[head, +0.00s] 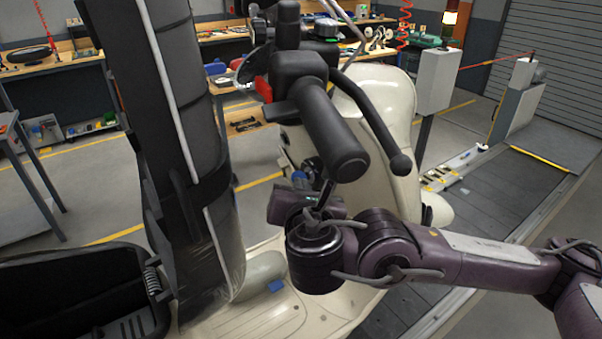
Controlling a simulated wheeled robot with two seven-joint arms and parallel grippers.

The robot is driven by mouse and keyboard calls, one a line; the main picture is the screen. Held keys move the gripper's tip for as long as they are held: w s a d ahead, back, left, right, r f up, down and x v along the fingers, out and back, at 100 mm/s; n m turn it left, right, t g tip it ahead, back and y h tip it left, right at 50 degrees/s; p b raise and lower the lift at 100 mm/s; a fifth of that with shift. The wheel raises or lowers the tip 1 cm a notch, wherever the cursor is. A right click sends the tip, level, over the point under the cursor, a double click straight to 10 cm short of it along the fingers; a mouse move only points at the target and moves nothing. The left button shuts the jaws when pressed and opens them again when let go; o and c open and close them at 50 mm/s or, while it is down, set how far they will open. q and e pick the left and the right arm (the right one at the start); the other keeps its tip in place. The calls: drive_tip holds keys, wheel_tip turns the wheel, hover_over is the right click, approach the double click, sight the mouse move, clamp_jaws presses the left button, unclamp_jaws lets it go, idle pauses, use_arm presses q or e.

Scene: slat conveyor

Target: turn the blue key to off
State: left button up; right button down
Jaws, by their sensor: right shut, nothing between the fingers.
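A small blue part that looks like the blue key (299,176) shows on the scooter's front, below the handlebar grip. It is small and partly hidden, so I cannot tell which way it is turned. My right gripper (291,201) is just below it, at the end of my arm that comes in from the right. The gripper is shut and empty. Its fingertips are mostly hidden by my own wrist, and I cannot tell whether they touch the key. My left gripper is not in view.
The black handlebar grip (338,145) and brake lever (400,163) hang close above my right wrist. The tall black seat (180,110) stands to the left. The cream scooter floorboard (262,318) lies below. The slat conveyor (500,190) runs at the right.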

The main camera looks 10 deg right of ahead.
drive_tip(key=shift+r+p+v, duration=0.15)
drive_tip(key=shift+p+v, duration=0.15)
drive_tip(key=shift+v, duration=0.6)
drive_tip(key=shift+r+p+v, duration=0.15)
drive_tip(key=shift+p+v, duration=0.15)
drive_tip(key=shift+v, duration=0.6)
drive_tip(key=shift+w+d, duration=0.1)
